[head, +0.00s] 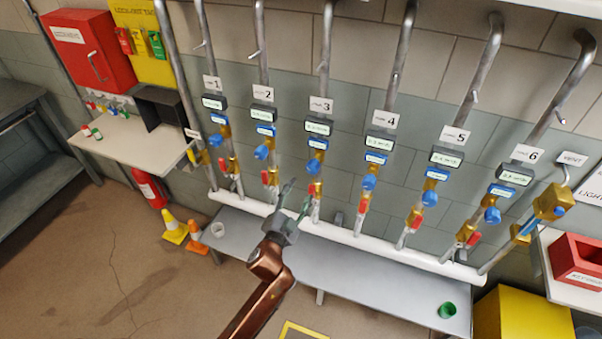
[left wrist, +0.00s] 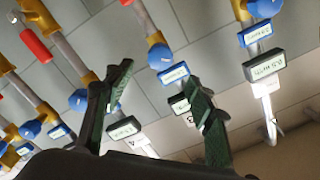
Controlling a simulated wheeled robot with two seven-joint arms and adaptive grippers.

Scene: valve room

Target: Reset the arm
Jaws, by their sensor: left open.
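My left gripper (head: 296,201) is at the middle of the head view, in front of the pipes below the number 3 label. Its two dark green fingers are spread with nothing between them. In the left wrist view the open gripper (left wrist: 153,105) shows pipes, blue knobs and small displays behind it, and I cannot tell whether it touches any. My copper-coloured left arm reaches up from the bottom of the head view. My right gripper is not in view.
Pipes labelled 1 to 6 with blue knobs and red handles line the wall. A grey bench (head: 350,279) runs below, carrying a green cup (head: 447,310). A side shelf (head: 128,142), red cabinet (head: 88,50), yellow cone (head: 174,228) and yellow box (head: 515,315) stand around. Open floor lies lower left.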

